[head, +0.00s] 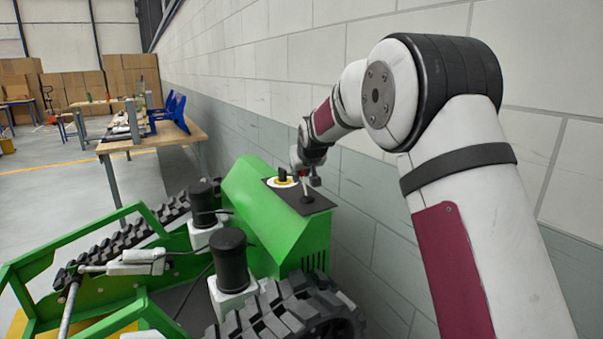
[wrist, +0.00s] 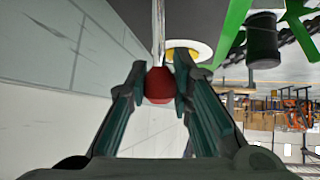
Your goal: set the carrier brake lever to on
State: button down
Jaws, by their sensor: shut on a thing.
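The green tracked carrier (head: 248,202) stands by the wall, with a dark panel (head: 318,204) on top of its housing. The brake lever (head: 305,188) rises from this panel. In the wrist view the lever shows as a thin rod ending in a red knob (wrist: 158,86). My gripper (wrist: 158,88) is shut on the red knob, one finger on each side. In the head view my gripper (head: 306,178) is over the panel and partly covers the lever. A yellow and white round base with a black knob (head: 282,177) sits left of the lever. I cannot read any lever markings.
The block wall (head: 270,60) runs close behind the carrier and my arm. Black cylinders (head: 231,262) stand on the carrier's left part, near its tracks (head: 290,310). A wooden workbench (head: 150,140) stands at the back left, with open floor around it.

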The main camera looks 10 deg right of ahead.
jog(key=c, duration=1.4)
grip_release()
jog(key=shift+w, duration=0.1)
jog(key=v, duration=1.2)
